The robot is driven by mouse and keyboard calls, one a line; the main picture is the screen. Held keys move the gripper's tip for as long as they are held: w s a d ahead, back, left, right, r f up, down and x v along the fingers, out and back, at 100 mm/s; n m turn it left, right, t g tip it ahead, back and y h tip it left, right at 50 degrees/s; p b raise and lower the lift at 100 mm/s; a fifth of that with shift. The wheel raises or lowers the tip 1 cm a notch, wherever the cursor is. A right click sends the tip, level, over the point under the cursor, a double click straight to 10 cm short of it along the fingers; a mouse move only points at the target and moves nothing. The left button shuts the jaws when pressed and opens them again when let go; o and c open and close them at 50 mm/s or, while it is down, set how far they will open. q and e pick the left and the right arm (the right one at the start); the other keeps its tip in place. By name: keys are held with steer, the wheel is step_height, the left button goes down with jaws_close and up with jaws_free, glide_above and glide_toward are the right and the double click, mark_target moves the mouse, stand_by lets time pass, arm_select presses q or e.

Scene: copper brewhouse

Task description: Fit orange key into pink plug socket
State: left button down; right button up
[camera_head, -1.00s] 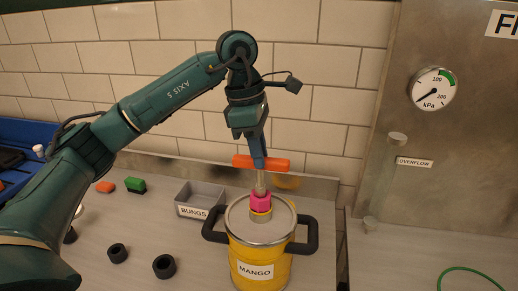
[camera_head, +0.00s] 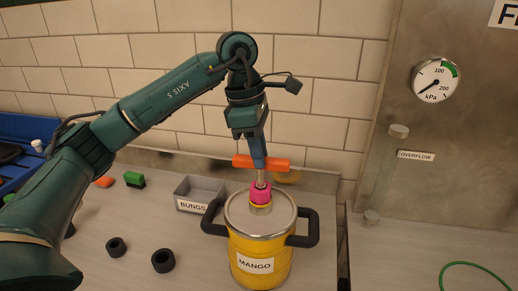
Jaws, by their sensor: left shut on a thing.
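The orange key (camera_head: 277,164) has a crosswise orange handle and a metal shaft pointing down. My left gripper (camera_head: 259,160) is shut on its handle from above. The pink plug socket (camera_head: 260,195) stands upright on the metal lid of the yellow MANGO pot (camera_head: 271,249), with a yellow ring below it. The key's shaft is upright above the socket, and its lower end meets the socket's top. How deep the tip sits inside is hidden. My right gripper is out of view.
Black pot handles stick out at left (camera_head: 213,219) and right (camera_head: 307,228). A grey BUNGS tray (camera_head: 202,187) stands behind left. Two black rings (camera_head: 163,261) lie on the counter at front left. A green block (camera_head: 134,180) lies farther back. A green hose curves at right.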

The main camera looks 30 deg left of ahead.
arm_select(q)
steer(key=shift+f, duration=0.15)
steer(key=c, duration=1.2)
jaws_free()
steer(key=shift+o, duration=0.2)
steer(key=r+p, duration=0.3)
steer(key=r, duration=0.1)
steer(key=shift+s+a, duration=0.1)
steer(key=shift+a, duration=0.25)
steer(key=shift+a+r+p, duration=0.15)
steer(key=shift+r+p, duration=0.15)
steer(key=shift+r, duration=0.3)
